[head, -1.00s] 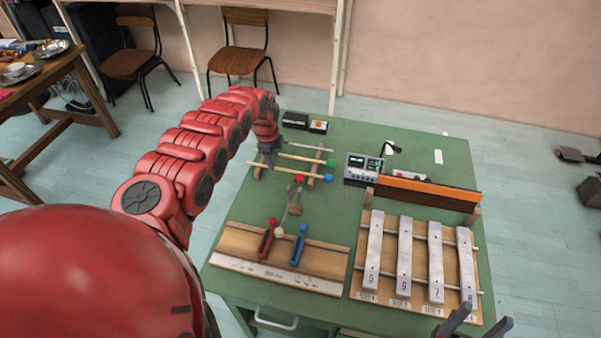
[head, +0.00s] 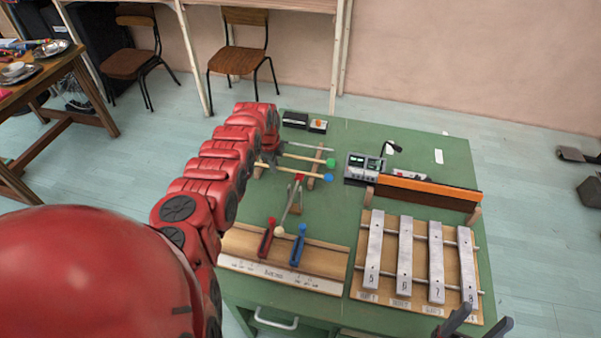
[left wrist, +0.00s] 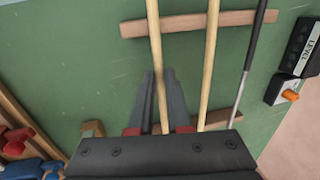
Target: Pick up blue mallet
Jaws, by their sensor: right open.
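The blue mallet (head: 328,177) lies on wooden rests on the green table, its blue head to the right and its pale wooden handle running left. My left gripper (head: 267,161) is at the handle's left part. In the left wrist view my left gripper (left wrist: 159,73) has a finger on either side of the blue mallet's handle (left wrist: 154,30), and the jaws look open; the mallet's head is out of that view. My right gripper (head: 488,316) is open and empty at the bottom right of the head view.
A green-headed mallet (head: 331,163) and a thin metal rod (left wrist: 250,60) lie just beyond. Red (head: 266,240) and blue (head: 298,247) handled tools stand in front. Metal chime bars (head: 404,255) and a meter box (head: 365,167) are to the right.

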